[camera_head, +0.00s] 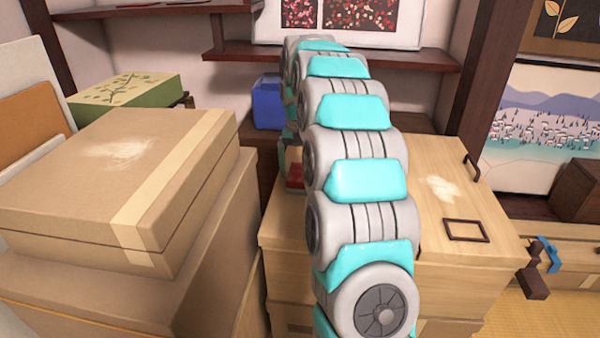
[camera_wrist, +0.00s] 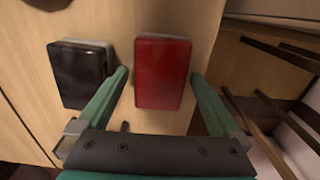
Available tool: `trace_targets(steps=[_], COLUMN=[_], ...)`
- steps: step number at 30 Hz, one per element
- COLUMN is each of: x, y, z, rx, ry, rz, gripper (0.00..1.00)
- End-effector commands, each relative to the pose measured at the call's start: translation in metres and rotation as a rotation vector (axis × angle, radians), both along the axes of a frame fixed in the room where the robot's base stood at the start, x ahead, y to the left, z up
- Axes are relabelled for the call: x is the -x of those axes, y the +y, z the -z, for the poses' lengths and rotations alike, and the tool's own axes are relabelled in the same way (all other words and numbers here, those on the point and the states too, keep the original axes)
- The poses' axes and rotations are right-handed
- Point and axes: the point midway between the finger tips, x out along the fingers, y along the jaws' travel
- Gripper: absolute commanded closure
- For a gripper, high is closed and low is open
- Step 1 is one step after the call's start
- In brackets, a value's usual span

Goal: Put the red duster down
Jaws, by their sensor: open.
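The red duster (camera_wrist: 163,72) is a red block on the pale wooden top in the wrist view. My gripper (camera_wrist: 159,78) is open, with one green finger on each side of it. A narrow gap shows at the left finger; I cannot tell whether the right finger touches. In the head view a small red part (camera_head: 295,174), likely the duster, shows at the left edge of my arm, which hides the rest and my gripper. A black block (camera_wrist: 80,74) lies left of the duster, outside the left finger.
The wooden chest (camera_head: 455,220) has a pale dusty patch (camera_head: 440,189) and a dark square frame on top. Cardboard boxes (camera_head: 110,180) stand at the left, the upper one dusty. A blue container (camera_head: 267,103) stands behind. Dark rails (camera_wrist: 285,105) lie at the right in the wrist view.

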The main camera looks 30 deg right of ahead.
Motion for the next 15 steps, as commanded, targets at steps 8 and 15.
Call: trace_targets(steps=[8,15], x=[-0.001,-0.001], y=[0.0,0.0], z=[-0.049,-0.084], rx=[0.001,0.001], ry=[-0.005,-0.004], rz=[0.0,0.0], gripper=[0.0,0.0])
